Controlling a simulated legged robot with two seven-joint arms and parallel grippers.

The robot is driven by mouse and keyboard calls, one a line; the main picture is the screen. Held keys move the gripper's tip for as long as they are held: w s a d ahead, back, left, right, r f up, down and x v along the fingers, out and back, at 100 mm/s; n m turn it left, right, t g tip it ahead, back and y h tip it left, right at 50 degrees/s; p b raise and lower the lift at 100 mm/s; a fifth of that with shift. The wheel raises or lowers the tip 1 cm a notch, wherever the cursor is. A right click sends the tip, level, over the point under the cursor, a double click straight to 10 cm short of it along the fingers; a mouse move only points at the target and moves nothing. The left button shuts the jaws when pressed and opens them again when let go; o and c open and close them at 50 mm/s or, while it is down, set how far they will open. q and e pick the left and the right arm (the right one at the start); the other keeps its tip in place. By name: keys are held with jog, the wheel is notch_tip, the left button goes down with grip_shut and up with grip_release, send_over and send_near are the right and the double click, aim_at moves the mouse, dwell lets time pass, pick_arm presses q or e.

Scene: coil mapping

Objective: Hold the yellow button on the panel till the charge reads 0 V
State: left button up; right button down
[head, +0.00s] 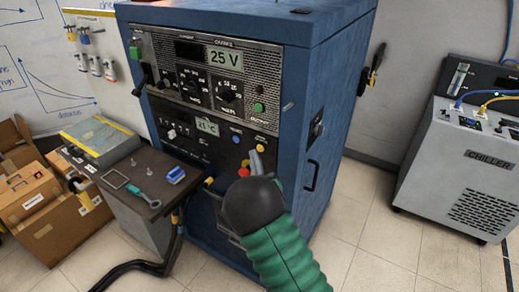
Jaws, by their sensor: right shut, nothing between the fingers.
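The panel (180,125) is on the front of a blue cabinet. Its charge display (225,59) seems to read 25 V; a decimal point is too small to make out. The yellow button (260,147) is on the lower dark panel, right of a blue button (236,140), and is partly hidden by my right gripper. My right gripper (255,154) is shut and empty, its grey fingertips at the yellow button; I cannot tell whether they press it. My dark wrist and green arm hide the panel below. My left gripper is not in view.
A red button (243,172) with yellow around it lies close below-left of my fingertips. A lower display (207,126) reads about 21 °C. A small table (135,205) with tools stands left of the cabinet. A grey chiller (465,165) stands right, with clear floor between.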

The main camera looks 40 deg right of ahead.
dwell(0.6)
jog(key=shift+w+d, duration=0.15)
jog(key=shift+d, duration=0.2)
jog(key=shift+w+d+r, duration=0.1)
jog(key=shift+d, duration=0.3)
dwell(0.5)
dwell(3.4)
jog(key=shift+s+a+b, duration=0.3)
jog(key=shift+a+b, duration=0.05)
jog(key=shift+a, duration=0.4)
jog(key=a, duration=0.1)
jog(key=s+a, duration=0.1)
jog(key=a, duration=0.1)
jog(key=s+a, duration=0.1)
jog(key=shift+a, duration=0.35)
jog(key=shift+w, duration=0.1)
